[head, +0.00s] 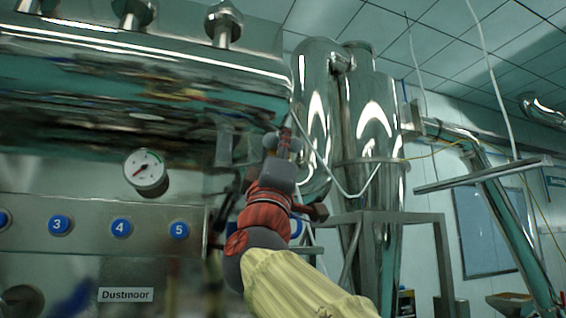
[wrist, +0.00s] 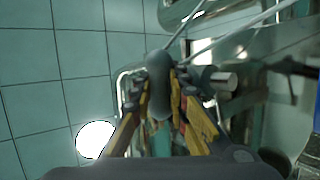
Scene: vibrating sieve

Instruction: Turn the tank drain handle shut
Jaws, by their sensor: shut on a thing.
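The tank drain handle (wrist: 158,72) is a dark grey, elongated rounded grip in the middle of the wrist view. My gripper (wrist: 160,95) has its yellow and black fingers on both sides of it and is shut on it. In the head view my gripper (head: 283,150) is at the right end of the steel tank (head: 180,50), and my own arm hides much of the contact. I cannot tell the handle clearly from the gripper there, nor how far it is turned.
A panel with numbered blue buttons (head: 120,228) and a round gauge (head: 145,170) is left of my arm. Tall steel cylinders (head: 370,120) and a metal stand (head: 400,218) are behind on the right. Thin hoses hang near the gripper.

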